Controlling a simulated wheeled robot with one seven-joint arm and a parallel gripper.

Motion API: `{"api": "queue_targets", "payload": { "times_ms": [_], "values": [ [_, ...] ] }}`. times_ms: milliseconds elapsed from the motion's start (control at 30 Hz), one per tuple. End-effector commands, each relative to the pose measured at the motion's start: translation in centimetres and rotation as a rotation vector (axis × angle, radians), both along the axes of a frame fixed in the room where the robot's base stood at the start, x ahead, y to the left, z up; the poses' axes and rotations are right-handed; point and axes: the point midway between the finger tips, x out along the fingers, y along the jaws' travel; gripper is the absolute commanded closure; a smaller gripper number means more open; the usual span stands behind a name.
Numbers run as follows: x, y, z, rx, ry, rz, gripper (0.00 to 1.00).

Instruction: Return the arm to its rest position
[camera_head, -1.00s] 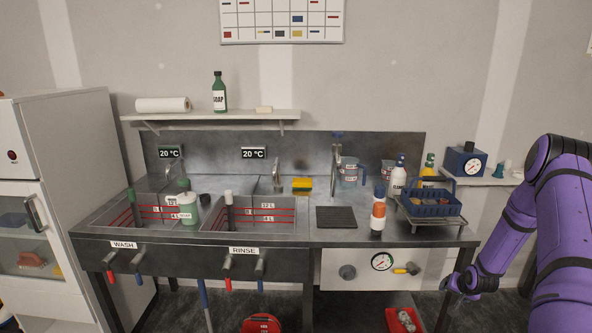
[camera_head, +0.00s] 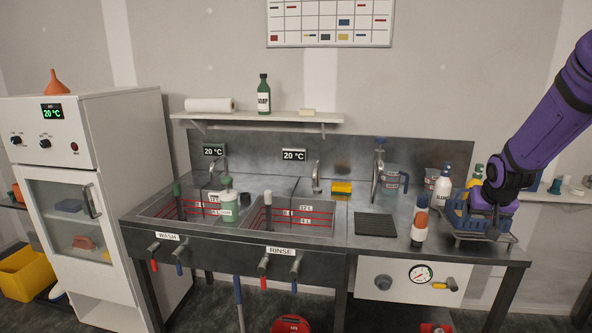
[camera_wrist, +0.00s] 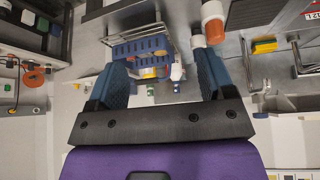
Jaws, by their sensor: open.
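My arm comes in from the upper right in the head view and bends down at the wrist. My gripper (camera_wrist: 160,72) shows in the wrist view as two dark blue fingers set wide apart, with nothing held between them. The blue basket (camera_wrist: 138,48) appears beyond the gap between the fingers, apart from them. In the head view my wrist covers most of the basket on its metal rack (camera_head: 474,238) at the bench's right end, and my fingertips are hard to make out there.
A white bottle with an orange band (camera_head: 419,225) and a white cleaner bottle (camera_head: 441,190) stand just left of my wrist. A dark ribbed mat (camera_head: 376,227) and the sinks lie further left. A shelf (camera_head: 270,118) is on the wall; a white cabinet (camera_head: 95,180) stands far left.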

Motion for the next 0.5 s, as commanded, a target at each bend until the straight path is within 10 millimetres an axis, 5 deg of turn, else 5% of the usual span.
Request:
{"api": "queue_targets", "payload": {
  "times_ms": [200,500],
  "values": [
    [-3.7,5.1,6.2,-0.022,0.01,0.056,0.24],
    [-10.6,11.4,12.2,-0.028,0.025,0.139,0.24]
  ]
}}
